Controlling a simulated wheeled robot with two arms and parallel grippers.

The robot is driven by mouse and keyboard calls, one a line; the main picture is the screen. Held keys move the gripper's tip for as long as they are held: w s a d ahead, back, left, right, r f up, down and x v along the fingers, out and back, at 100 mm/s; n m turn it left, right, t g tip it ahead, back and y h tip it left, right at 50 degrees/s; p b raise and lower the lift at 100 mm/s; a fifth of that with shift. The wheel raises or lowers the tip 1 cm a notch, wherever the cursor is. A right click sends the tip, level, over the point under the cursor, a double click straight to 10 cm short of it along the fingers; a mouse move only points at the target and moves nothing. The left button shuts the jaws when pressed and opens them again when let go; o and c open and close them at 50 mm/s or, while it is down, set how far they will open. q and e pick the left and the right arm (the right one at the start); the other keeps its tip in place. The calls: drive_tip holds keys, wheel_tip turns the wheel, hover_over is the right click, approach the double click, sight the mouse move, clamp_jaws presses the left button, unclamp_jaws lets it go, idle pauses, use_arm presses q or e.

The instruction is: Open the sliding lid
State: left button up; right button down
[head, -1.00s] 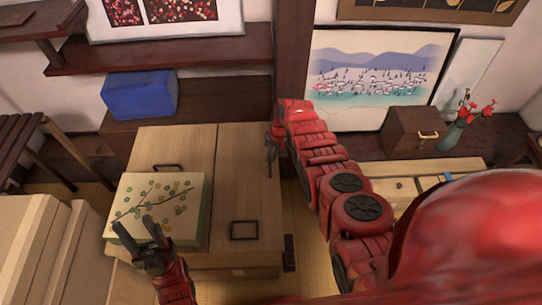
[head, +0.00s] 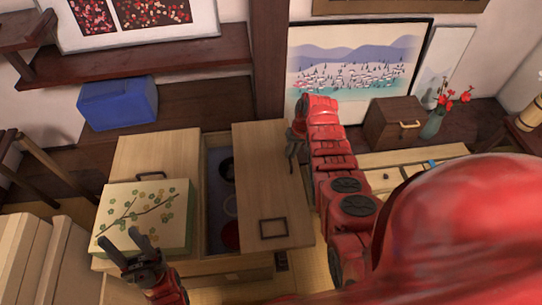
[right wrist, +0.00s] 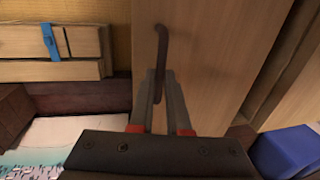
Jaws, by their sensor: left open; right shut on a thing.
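The wooden sliding lid (head: 262,175) is the right panel on top of a low chest. It stands partly open, with a dark gap on its left and several round things inside the compartment (head: 212,235). A dark handle frame (head: 273,228) is near its front edge. In the right wrist view, a dark handle (right wrist: 161,50) on the lid is between my right fingertips. My right gripper (head: 292,148) is at the lid's far right edge, shut on this handle. It also shows in the right wrist view (right wrist: 159,88). My left gripper (head: 126,246) is open and empty, in front of the patterned box.
The patterned box (head: 148,212) sits on the chest's left panel (head: 160,152). A blue box (head: 118,103) stands behind on a dark ledge. A brown chest (head: 393,125) and a vase with red flowers (head: 433,124) are at the right.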

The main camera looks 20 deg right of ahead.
drive_tip(key=s+d+b, duration=0.2)
drive_tip(key=d, duration=0.5)
drive_tip(key=c, duration=0.9)
unclamp_jaws()
drive_tip(key=d+r+p, duration=0.1)
drive_tip(key=r, duration=0.4)
drive_tip(key=d+r+p, duration=0.1)
drive_tip(key=r, duration=0.5)
drive_tip(key=s+d+r+p, duration=0.1)
drive_tip(key=r, duration=0.5)
drive_tip(key=shift+d, duration=0.15)
